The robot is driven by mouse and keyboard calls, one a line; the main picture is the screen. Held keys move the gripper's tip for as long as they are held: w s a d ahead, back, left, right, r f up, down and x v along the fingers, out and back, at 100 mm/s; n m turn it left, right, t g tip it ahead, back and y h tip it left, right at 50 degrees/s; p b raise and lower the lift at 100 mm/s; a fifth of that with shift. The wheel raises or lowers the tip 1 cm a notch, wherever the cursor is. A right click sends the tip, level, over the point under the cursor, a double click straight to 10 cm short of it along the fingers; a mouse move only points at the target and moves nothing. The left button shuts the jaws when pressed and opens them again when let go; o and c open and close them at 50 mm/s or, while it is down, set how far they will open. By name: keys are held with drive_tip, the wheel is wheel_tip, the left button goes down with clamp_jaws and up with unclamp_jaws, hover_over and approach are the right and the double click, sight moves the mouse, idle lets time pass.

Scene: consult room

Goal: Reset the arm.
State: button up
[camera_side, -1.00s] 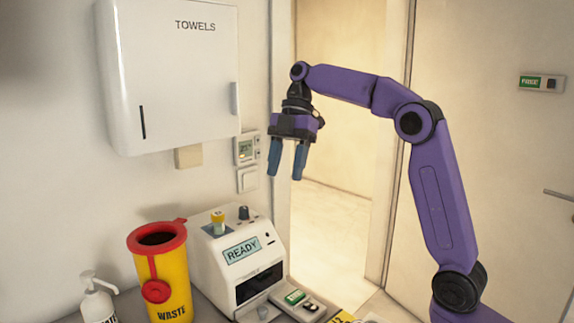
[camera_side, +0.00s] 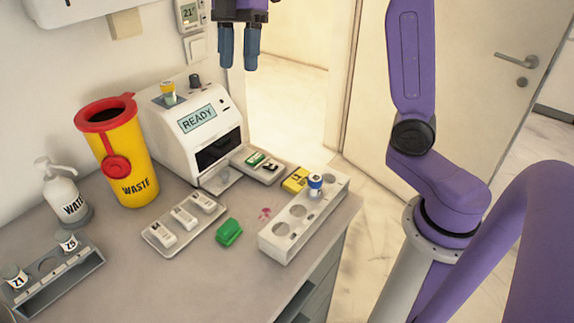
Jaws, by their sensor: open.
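My gripper (camera_side: 238,60) hangs at the top of the view, fingers pointing down and apart, with nothing between them. It appears above and to the right of the white machine (camera_side: 232,146), whose screen reads READY. A tube with a yellow cap (camera_side: 168,90) stands in the machine's top. The upper part of my arm is cut off by the frame's top edge.
On the grey counter (camera_side: 150,285) are a yellow waste bin (camera_side: 130,165), a pump bottle (camera_side: 65,195), a rack (camera_side: 65,280) with two vials, a tray (camera_side: 160,238) of white pieces, a green block (camera_side: 229,232) and a white rack (camera_side: 283,242) holding a blue-capped vial (camera_side: 315,184).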

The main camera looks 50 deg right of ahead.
drive_tip(key=s+d+f+m+h, duration=0.1)
drive_tip(key=s+f+m, duration=0.1)
drive_tip(key=s+f, duration=0.3)
drive_tip(key=s+d+f+m+t+h, duration=0.1)
drive_tip(key=s+f, duration=0.5)
drive_tip(key=s, duration=0.6)
drive_tip(key=s+d+f+m, duration=0.1)
drive_tip(key=s+f+m, duration=0.2)
drive_tip(key=s, duration=0.6)
wheel_tip(320, 180, down, 2)
drive_tip(key=shift+s+d+f+t+h, duration=0.2)
drive_tip(key=shift+s+f+t+h, duration=0.1)
drive_tip(key=shift+t+h, duration=0.1)
